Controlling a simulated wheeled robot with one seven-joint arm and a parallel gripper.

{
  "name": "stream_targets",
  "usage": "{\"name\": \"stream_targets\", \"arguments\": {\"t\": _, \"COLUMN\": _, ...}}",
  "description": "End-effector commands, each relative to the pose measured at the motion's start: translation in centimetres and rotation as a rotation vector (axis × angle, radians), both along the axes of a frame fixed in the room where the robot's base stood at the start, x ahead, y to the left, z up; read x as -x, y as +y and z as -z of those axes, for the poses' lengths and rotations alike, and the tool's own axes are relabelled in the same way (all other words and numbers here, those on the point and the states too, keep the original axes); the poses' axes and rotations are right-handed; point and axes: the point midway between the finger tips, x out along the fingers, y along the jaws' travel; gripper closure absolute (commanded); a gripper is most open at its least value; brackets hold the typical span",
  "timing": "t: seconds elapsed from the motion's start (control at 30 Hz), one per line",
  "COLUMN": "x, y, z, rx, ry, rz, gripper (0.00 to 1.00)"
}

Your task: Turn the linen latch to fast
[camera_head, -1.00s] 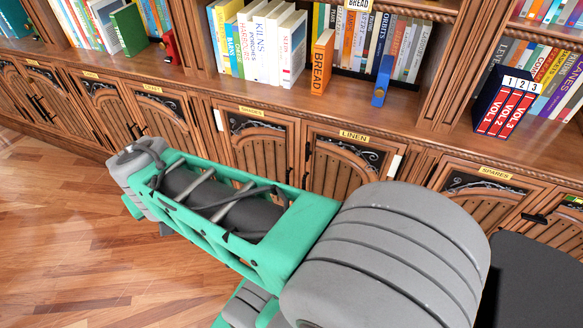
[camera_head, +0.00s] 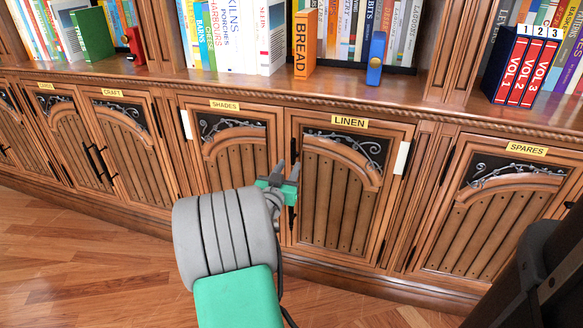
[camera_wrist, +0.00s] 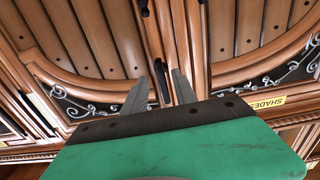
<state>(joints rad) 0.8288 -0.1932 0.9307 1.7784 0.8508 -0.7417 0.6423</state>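The linen door (camera_head: 335,205) is a brown panelled cupboard door under a yellow LINEN label (camera_head: 350,121) in the head view. A slim black fitting (camera_head: 291,218), seemingly the latch or handle, is at its left edge, partly hidden by my gripper (camera_head: 287,170). My gripper is at the seam between the shades and linen doors. In the wrist view my gripper (camera_wrist: 161,76) has its two grey fingers apart, and a dark upright piece (camera_wrist: 163,84) shows between them. I cannot tell whether the fingers touch it, or which way the latch is turned.
The shades door (camera_head: 235,160) is left of the seam and the spares door (camera_head: 495,215) is to the right. A shelf above holds books, an orange BREAD book (camera_head: 304,45) and a blue object (camera_head: 376,58). The wooden floor (camera_head: 90,260) at left is clear.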

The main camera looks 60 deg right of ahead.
Motion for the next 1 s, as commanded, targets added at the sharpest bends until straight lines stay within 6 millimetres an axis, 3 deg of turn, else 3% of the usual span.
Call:
{"name": "stream_targets", "arguments": {"t": 0.2, "x": -0.5, "y": -3.4, "z": 0.1, "rx": 0.000, "ry": -0.001, "rz": 0.001, "gripper": 0.66}}
{"name": "stream_targets", "arguments": {"t": 0.5, "x": -0.7, "y": -3.8, "z": 0.0, "rx": -0.002, "ry": 0.001, "rz": -0.002, "gripper": 0.66}}
{"name": "stream_targets", "arguments": {"t": 0.9, "x": -0.7, "y": -3.8, "z": 0.0, "rx": -0.002, "ry": 0.000, "rz": -0.002, "gripper": 0.99}}
{"name": "stream_targets", "arguments": {"t": 1.0, "x": -0.7, "y": -3.8, "z": 0.0, "rx": -0.002, "ry": 0.000, "rz": -0.002, "gripper": 1.00}}
